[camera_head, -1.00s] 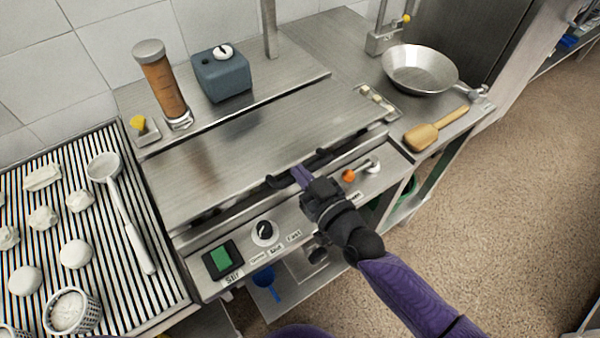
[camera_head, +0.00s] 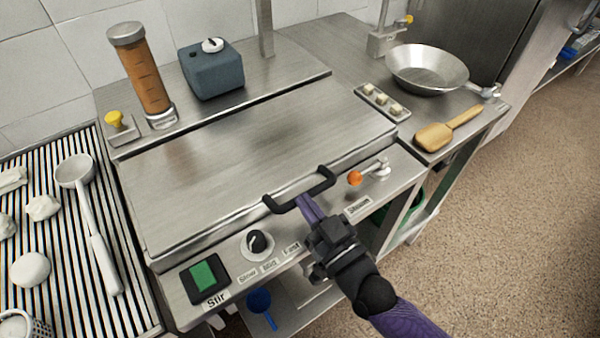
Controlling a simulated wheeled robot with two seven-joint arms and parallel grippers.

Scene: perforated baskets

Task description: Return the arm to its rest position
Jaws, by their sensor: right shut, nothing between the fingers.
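My right gripper (camera_head: 309,208) is at the front of the steel appliance, its purple fingers shut and empty. The fingertips are close to the black handle (camera_head: 300,190) of the flat steel lid (camera_head: 250,150); I cannot tell whether they touch it. The lid lies closed. My right arm (camera_head: 405,318) comes in from the bottom right. My left gripper is out of view.
The front panel has a green switch (camera_head: 204,275), a black knob (camera_head: 257,243) and an orange-tipped lever (camera_head: 355,178). A pan (camera_head: 427,70) and a wooden paddle (camera_head: 434,137) are at right. A ladle (camera_head: 92,215) and white lumps lie on the striped rack at left.

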